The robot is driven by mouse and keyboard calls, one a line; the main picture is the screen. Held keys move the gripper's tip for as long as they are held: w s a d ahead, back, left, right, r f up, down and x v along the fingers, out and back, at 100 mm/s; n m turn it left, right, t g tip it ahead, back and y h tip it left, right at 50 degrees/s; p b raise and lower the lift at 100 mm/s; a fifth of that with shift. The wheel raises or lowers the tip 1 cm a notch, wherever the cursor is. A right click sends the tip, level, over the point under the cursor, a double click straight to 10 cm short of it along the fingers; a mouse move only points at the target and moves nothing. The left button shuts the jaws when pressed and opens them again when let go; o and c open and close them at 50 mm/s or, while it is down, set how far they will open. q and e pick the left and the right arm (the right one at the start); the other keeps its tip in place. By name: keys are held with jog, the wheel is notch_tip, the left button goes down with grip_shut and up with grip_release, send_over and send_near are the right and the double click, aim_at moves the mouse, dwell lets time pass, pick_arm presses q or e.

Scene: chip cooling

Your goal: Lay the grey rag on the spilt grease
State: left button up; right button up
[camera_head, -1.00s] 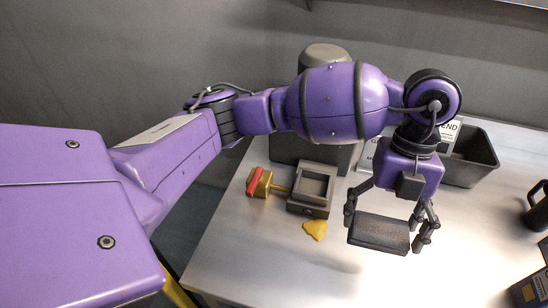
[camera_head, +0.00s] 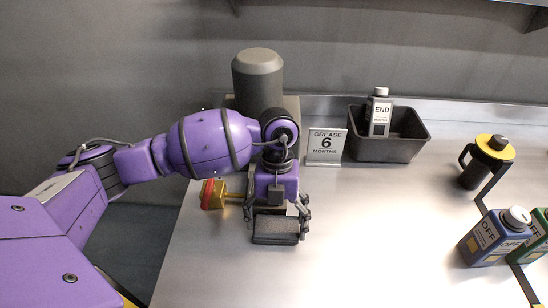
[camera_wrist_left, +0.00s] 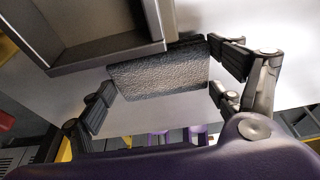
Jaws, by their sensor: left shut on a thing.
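The grey rag (camera_head: 275,232), a dark, flat, rough-textured block, is between the fingers of my left gripper (camera_head: 277,222). My left gripper is shut on it from both sides. In the left wrist view the rag (camera_wrist_left: 158,76) shows between the fingers (camera_wrist_left: 166,80), close to the rim of a grey square housing (camera_wrist_left: 105,50). The spilt grease, a yellow patch in the earlier head view, is hidden now behind the rag and gripper. I cannot tell whether the rag touches the table. My right gripper is not in view.
A red and gold part (camera_head: 212,195) is left of my gripper. A grease sign (camera_head: 326,146) and a black bin (camera_head: 385,150) holding an END bottle (camera_head: 380,113) stand behind. The middle table (camera_head: 380,230) is clear.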

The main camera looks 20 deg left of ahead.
pick_arm(q)
jog(key=shift+f, duration=0.2)
jog(key=shift+f, duration=0.1)
jog(key=o, duration=1.1)
jog(key=v, duration=1.2)
